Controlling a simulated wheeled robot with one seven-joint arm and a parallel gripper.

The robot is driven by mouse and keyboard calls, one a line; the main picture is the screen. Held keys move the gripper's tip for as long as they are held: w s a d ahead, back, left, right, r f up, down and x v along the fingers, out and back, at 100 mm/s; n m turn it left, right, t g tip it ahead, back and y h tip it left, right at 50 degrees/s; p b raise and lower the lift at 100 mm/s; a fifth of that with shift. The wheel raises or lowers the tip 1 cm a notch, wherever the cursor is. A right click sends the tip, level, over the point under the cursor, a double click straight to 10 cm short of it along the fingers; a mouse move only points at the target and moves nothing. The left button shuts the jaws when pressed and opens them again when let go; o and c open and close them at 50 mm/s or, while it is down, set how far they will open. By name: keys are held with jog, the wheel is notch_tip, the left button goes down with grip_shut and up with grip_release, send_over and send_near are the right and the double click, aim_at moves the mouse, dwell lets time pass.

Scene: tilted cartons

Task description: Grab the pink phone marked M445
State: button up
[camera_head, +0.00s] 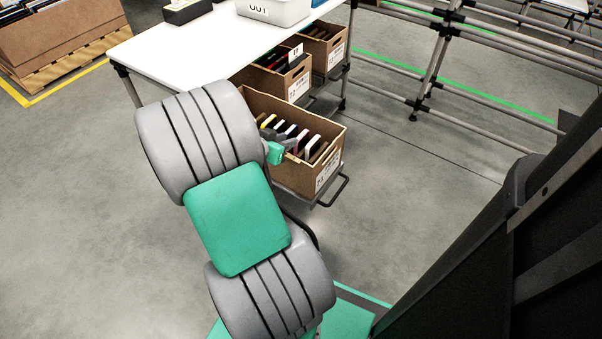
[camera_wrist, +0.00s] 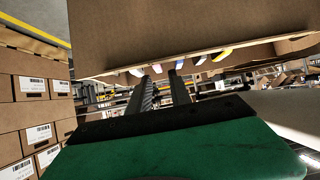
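A tilted brown carton (camera_head: 308,176) holds a row of slim phones (camera_head: 297,136) standing on edge, with white, dark and yellow edges. The fingertips point at the carton's edge (camera_wrist: 180,63), where several phone ends peek out. In the head view my arm hides the left part of the carton, and the gripper is only partly visible beside the phones.
Two more filled cartons, one nearer (camera_head: 274,80) and one farther (camera_head: 326,50), stand behind it under the white table (camera_head: 170,45). A grey bin (camera_head: 272,12) sits on the table. A pipe rail (camera_head: 480,78) runs along the right. The floor (camera_head: 70,200) at left is clear.

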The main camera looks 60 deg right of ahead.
aim_at(300, 137)
jog(key=b+x, duration=0.1)
jog(key=x, duration=0.2)
jog(key=b+x, duration=0.1)
jog(key=x, duration=0.1)
jog(key=b+x, duration=0.1)
jog(key=x, duration=0.2)
jog(key=shift+s+d+f, duration=0.15)
jog(key=shift+s+d, duration=0.15)
jog(key=shift+s, duration=0.05)
jog(key=shift+c, duration=0.5)
